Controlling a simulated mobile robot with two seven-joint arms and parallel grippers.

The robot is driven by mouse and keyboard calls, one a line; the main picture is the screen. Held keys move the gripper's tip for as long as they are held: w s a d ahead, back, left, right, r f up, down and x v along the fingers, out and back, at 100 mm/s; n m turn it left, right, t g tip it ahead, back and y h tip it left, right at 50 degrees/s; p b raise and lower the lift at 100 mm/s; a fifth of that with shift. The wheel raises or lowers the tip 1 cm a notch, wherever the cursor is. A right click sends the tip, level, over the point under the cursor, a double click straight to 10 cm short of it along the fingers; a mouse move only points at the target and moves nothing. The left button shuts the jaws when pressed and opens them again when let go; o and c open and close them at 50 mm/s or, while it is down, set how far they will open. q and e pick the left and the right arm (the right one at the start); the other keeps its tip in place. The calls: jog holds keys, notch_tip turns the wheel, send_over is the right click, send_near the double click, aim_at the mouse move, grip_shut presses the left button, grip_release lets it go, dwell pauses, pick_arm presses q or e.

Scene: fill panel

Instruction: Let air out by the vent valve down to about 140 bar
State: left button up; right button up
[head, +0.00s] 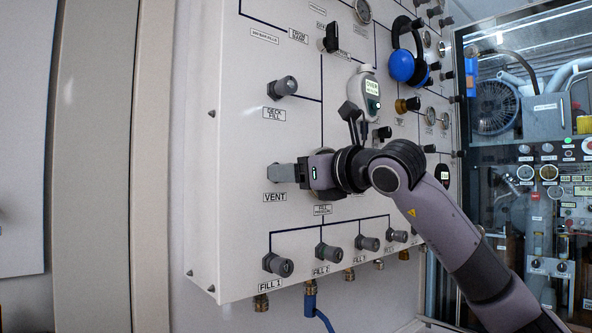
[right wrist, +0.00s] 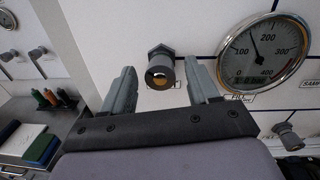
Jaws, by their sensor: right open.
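The vent valve knob (right wrist: 160,72), grey with a brass-coloured centre, sits between the fingers of my right gripper (right wrist: 160,66) in the right wrist view. The fingers are open, with a gap on each side of the knob. In the head view my right gripper (head: 286,173) is at the panel just above the VENT label (head: 276,197) and hides the knob. The round fill pressure gauge (right wrist: 264,52) shows right of the fingers in the right wrist view. Its needle points between 100 and 200, nearer 200; its small digital readout is too blurred to read. My left gripper is not in view.
The deck fill knob (head: 283,87) is above, and a row of fill knobs (head: 278,265) is below on the white panel (head: 235,225). A blue headset (head: 403,65) and a handheld device (head: 367,92) hang at upper right. A blue hose (head: 311,303) hangs underneath.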

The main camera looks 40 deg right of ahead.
jog(key=shift+c, duration=0.2)
jog(key=c, duration=1)
jog(key=shift+n+p, duration=0.65)
jog(key=shift+n, duration=0.95)
jog(key=o, duration=1)
jog(key=shift+o, duration=0.2)
jog(key=s+b, duration=0.1)
jog(key=s, duration=0.6)
jog(key=shift+d, duration=0.45)
